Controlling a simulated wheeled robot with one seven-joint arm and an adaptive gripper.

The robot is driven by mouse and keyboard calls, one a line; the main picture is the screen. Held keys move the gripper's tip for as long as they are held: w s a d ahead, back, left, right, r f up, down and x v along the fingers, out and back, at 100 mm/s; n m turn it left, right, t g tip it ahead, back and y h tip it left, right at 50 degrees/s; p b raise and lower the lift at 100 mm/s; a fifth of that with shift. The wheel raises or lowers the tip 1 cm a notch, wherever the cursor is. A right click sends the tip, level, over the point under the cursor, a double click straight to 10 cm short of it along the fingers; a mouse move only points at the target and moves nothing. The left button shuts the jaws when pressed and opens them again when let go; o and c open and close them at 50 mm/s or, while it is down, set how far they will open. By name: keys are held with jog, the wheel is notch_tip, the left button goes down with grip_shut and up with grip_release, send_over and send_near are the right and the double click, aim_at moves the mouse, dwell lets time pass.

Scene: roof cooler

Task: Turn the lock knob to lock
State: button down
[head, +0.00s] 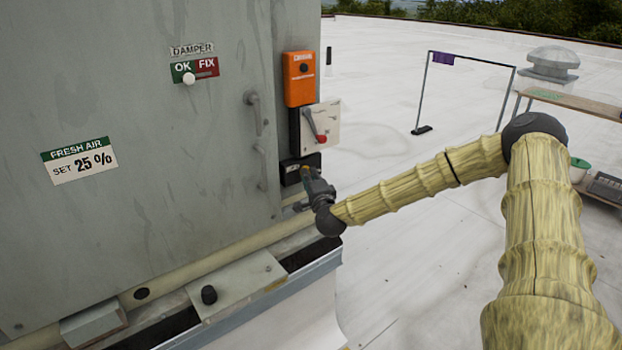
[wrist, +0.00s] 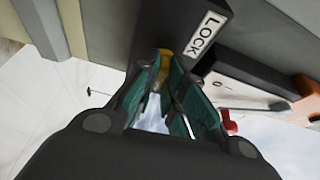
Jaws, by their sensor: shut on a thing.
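The lock knob (wrist: 163,62) shows as a small yellow piece in the wrist view, on a dark box with a white LOCK label (wrist: 203,35). My gripper (wrist: 172,78) has its teal-padded fingers on either side of the knob and is shut on it. In the head view my gripper (head: 308,176) is at the small black lock box (head: 290,173), low on the side of the grey cooler cabinet. The gripper hides most of the knob there, so its angle cannot be told.
Above the lock box are a grey switch box with a red-tipped lever (head: 321,138) and an orange box (head: 299,75). The lever also shows close beside my fingers in the wrist view (wrist: 230,126). Door handles (head: 255,110) stick out at left. The white roof (head: 400,270) is mostly open.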

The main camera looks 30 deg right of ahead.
jog(key=n+t+y+b, duration=0.1)
jog(key=n+y+b, duration=0.1)
jog(key=n, duration=0.5)
jog(key=n+t+y+b, duration=0.2)
jog(key=n+b, duration=0.3)
jog(key=n, duration=0.2)
jog(key=f+n+t+y+b, duration=0.1)
jog(key=n+t+y+b, duration=0.1)
jog(key=n+b, duration=0.2)
jog(key=shift+d+n+y, duration=0.2)
jog(key=shift+n, duration=0.55)
jog(key=shift+d+n+y, duration=0.2)
jog(key=shift+n, duration=0.85)
jog(key=c, duration=1.5)
grip_release()
jog(key=v, duration=1.2)
jog(key=shift+d, duration=0.15)
jog(key=shift+f, duration=0.1)
